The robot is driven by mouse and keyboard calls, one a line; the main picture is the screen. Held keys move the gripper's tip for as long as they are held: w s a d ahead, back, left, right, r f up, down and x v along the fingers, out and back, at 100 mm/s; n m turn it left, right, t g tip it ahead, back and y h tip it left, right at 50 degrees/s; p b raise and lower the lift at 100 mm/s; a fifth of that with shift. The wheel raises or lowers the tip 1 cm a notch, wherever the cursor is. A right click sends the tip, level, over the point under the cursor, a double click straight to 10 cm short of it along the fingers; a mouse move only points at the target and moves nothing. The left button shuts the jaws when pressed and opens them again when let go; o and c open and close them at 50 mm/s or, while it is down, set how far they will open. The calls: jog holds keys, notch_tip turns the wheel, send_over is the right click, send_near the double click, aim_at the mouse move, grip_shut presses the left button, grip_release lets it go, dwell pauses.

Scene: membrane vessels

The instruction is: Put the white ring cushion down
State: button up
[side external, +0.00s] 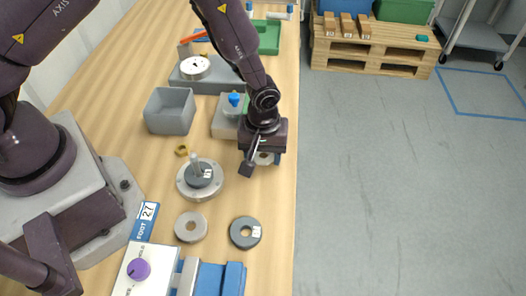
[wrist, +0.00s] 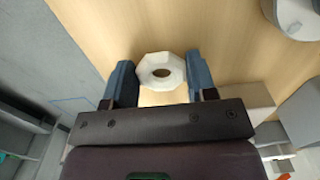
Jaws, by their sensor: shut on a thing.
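The white ring cushion (wrist: 161,71) is an octagonal white ring with a round hole, seen between the two blue-grey fingers of my gripper (wrist: 160,82) in the wrist view. My gripper is shut on it. In the side view my gripper (side external: 262,152) is over the right part of the wooden bench, and a pale bit of the cushion (side external: 264,158) shows below it, partly hidden by the fingers. I cannot tell the exact gap between the cushion and the bench.
A round metal flange (side external: 200,190) with a dark weight stands to the left. A light ring (side external: 190,227) and a dark ring (side external: 245,233) lie nearer the camera. A grey bin (side external: 169,110) stands behind left. The bench's right edge is close to my gripper.

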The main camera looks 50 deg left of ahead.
jog(key=shift+f, duration=0.1)
jog(key=o, duration=0.9)
jog(key=s+a+r+m+t, duration=0.1)
jog(key=s+a+r+m, duration=0.15)
jog(key=r, duration=1.05)
jog(key=s+a+r+m+t, duration=0.15)
jog(key=a+r, duration=0.25)
jog(key=r, duration=1)
jog(key=shift+s+a+r+m+t, duration=0.5)
jog(key=shift+s+a+r+m, duration=0.65)
jog(key=shift+s, duration=0.95)
jog(key=shift+s+a+r+m+t, duration=0.55)
jog(key=shift+s+a+r, duration=0.35)
jog(key=shift+s+r, duration=0.9)
jog(key=shift+s+a+r+m+t, duration=0.5)
jog(key=shift+s+a+r+m, duration=0.45)
jog(key=shift+s, duration=1.4)
jog(key=shift+a+r, duration=0.1)
